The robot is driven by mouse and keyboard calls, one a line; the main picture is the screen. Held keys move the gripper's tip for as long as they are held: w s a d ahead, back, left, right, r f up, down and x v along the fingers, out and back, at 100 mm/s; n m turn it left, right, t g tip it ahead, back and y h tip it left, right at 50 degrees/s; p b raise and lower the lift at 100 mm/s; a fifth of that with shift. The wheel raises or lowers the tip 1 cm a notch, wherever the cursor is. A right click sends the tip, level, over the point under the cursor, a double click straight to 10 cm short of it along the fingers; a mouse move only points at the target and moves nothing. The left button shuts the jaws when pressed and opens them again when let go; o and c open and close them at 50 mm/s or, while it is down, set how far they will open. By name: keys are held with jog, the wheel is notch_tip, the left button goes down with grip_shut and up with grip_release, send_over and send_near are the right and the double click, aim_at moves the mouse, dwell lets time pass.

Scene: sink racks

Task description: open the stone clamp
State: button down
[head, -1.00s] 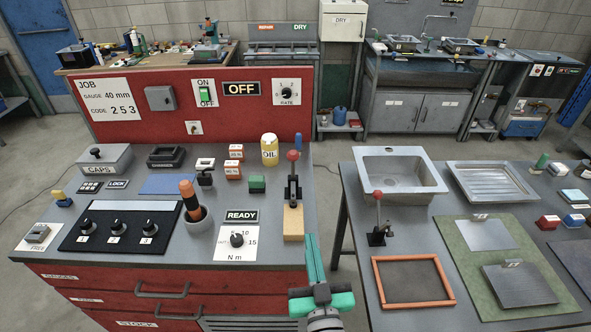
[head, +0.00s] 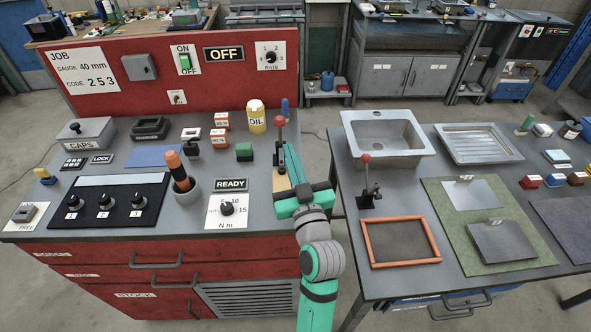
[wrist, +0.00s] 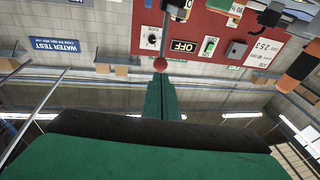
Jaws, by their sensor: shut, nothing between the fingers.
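A toggle clamp with an upright lever and red ball knob (head: 279,121) stands at the right edge of the red bench, by a tan block (head: 282,183). A second red-knobbed lever clamp (head: 367,186) stands on the right table. No label shows which is the stone clamp. My gripper (head: 290,150) has its green fingers together and empty, pointing at the bench clamp and partly hiding its base and the block. In the upside-down wrist view, the red knob (wrist: 160,64) appears just beyond the closed fingertips (wrist: 161,78). I cannot tell whether they touch.
A yellow oil can (head: 256,117) and a blue upright peg (head: 285,107) stand close to the bench clamp.

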aim_at(281, 126)
jog(key=shift+x, duration=3.05)
